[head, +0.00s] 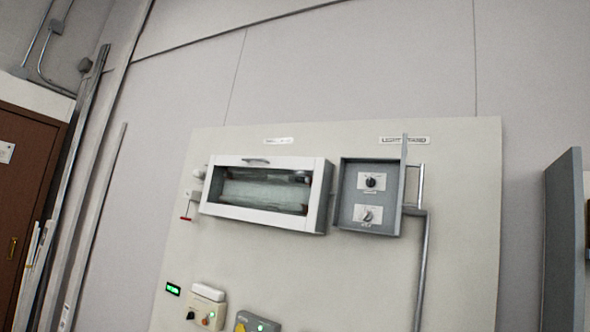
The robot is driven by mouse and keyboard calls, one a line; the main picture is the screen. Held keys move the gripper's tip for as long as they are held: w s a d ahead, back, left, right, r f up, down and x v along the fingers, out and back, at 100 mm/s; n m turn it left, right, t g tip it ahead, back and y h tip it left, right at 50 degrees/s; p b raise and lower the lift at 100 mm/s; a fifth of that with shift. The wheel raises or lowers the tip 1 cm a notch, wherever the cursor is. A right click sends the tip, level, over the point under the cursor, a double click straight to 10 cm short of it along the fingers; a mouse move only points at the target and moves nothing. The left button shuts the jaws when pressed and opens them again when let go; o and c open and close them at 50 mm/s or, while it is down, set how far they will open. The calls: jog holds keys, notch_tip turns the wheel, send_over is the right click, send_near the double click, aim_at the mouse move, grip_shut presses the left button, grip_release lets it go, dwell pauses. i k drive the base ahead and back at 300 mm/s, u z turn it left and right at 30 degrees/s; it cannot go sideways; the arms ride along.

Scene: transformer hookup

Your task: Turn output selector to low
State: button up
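A grey box (346,206) with its door swung open stands on the pale panel board (290,275). Inside it are two rotary knobs, a black one (371,182) above and a silver one (366,215) below, each on a white label plate. A beige control box (203,308) with a black knob and a red knob shows at the bottom edge. I cannot tell which knob is the output selector, as the labels are too small to read. My gripper is not in view.
A white-framed glass-fronted case (318,196) is left of the grey box. A red-ended lever (186,218) hangs beside it. A conduit (424,270) runs down on the right. A grey upright panel (563,240) stands at far right, a brown door (30,190) at far left.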

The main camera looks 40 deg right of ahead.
aim_at(370, 182)
jog(key=u, duration=0.75)
jog(key=i, duration=1)
jog(key=z, duration=2.5)
jog(key=i, duration=0.75)
jog(key=z, duration=0.1)
